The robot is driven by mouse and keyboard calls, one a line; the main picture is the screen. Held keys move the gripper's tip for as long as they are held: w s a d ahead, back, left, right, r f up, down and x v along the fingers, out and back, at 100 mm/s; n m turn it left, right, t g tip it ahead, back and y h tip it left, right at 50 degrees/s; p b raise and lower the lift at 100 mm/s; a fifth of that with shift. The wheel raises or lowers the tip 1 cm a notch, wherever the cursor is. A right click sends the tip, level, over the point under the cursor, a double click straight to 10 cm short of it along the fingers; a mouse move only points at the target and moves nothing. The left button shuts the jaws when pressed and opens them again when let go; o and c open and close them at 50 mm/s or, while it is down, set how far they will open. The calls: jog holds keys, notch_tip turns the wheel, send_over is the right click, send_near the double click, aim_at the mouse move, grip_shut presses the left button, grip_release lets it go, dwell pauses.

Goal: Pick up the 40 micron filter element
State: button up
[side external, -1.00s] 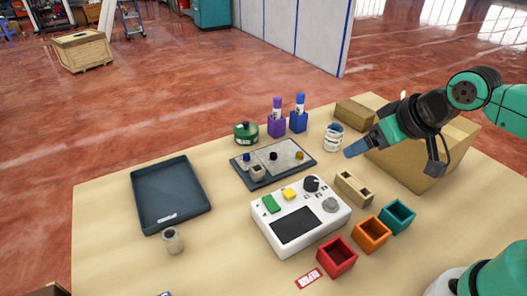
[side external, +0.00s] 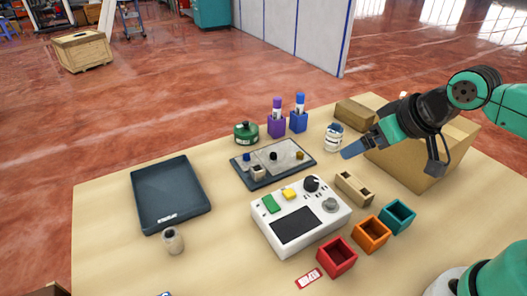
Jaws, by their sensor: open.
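No label reading 40 micron is legible, so I cannot tell which object is that filter element. A small beige cylinder with a dark hole in its top (side external: 172,241) stands upright in front of the dark tray. A white cylinder with dark bands (side external: 333,138) stands upright near the back right of the table. My gripper (side external: 391,161) is open at the right, in front of the cardboard boxes. Its left finger is close to the banded cylinder in the picture; I cannot tell the true gap. Nothing shows between the fingers.
An empty dark tray (side external: 205,204) lies at left. A fixture plate (side external: 247,178) with small parts, a white control box (side external: 335,218), a beige two-hole block (side external: 353,188), and red (side external: 337,257), orange (side external: 371,235) and teal (side external: 397,217) bins fill the middle and right. A large cardboard box (side external: 405,181) stands behind my gripper.

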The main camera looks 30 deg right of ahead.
jog(key=n+g+h, duration=0.3)
jog(key=n+h, duration=0.3)
jog(key=n, duration=0.5)
send_near(330, 133)
jog(key=s+d+r, duration=0.1)
jog(key=s, duration=0.1)
jog(key=w+f+n+h, duration=0.1)
jog(key=f+n+h, duration=0.1)
jog(key=n, duration=0.1)
jog(key=w+f+n+g+h, duration=0.1)
jog(key=w+f+n+h, duration=0.1)
jog(key=w+d+f+n+h, duration=0.1)
jog(key=f+n+h, duration=0.1)
jog(key=n, duration=0.1)
jog(key=shift+w+f+n, duration=0.3)
jog(key=shift+w+f, duration=0.05)
jog(key=shift+w, duration=0.05)
jog(key=shift+f+n+h, duration=0.3)
jog(key=shift+f+h, duration=0.15)
jog(key=shift+h, duration=0.15)
jog(key=shift+x, duration=2.8)
jog(key=shift+s, duration=0.1)
jog(key=shift+a, duration=0.1)
jog(key=shift+c, duration=0.2)
